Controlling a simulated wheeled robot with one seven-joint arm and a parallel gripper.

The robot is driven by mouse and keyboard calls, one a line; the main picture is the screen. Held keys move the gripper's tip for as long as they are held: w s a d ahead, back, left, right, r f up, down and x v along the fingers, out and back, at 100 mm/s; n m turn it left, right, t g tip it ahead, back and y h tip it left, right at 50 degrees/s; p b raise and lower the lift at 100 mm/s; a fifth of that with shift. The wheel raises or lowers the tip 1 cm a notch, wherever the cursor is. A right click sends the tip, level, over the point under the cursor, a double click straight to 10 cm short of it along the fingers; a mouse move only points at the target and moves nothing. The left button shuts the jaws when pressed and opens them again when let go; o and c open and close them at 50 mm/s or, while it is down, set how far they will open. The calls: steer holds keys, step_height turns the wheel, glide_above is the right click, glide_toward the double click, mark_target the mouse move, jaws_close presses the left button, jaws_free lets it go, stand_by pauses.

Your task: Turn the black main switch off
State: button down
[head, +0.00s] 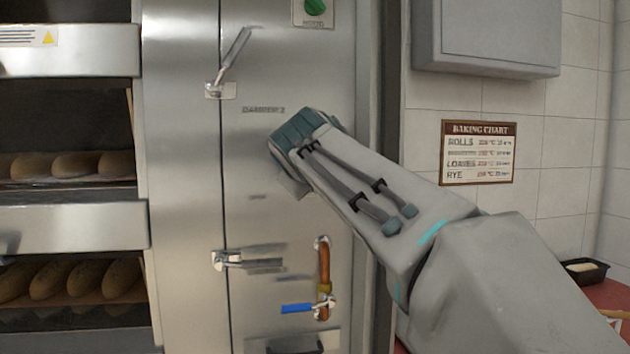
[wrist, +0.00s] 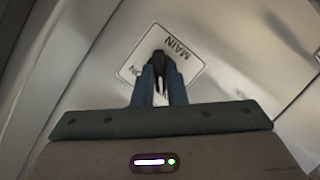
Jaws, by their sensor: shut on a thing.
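The black main switch (wrist: 158,56) shows in the wrist view on a pale plate (wrist: 186,58) marked MAIN, with a partly covered ON mark at its lower left. My gripper (wrist: 160,72) is shut on the switch, with one blue-grey finger on each side of it. The fingers hide part of the switch, so I cannot tell clearly which way it points. In the head view my gripper's hand is against the steel panel (head: 255,165) and hides the switch.
A green knob (head: 315,6) sits above on the panel. An upper lever (head: 236,46) is tilted, and a lower lever (head: 255,262) lies level. A blue-handled valve (head: 298,308) is below. Bread decks (head: 70,228) are left; a baking chart (head: 478,153) and grey box (head: 488,35) are right.

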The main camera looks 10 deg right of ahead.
stand_by(0.4)
steer(key=c, duration=1.5)
jaws_free()
steer(key=shift+o, duration=0.2)
steer(key=v, duration=1.3)
steer(key=shift+s+a+b, duration=0.2)
steer(key=shift+s+b, duration=0.15)
steer(key=shift+s, duration=0.05)
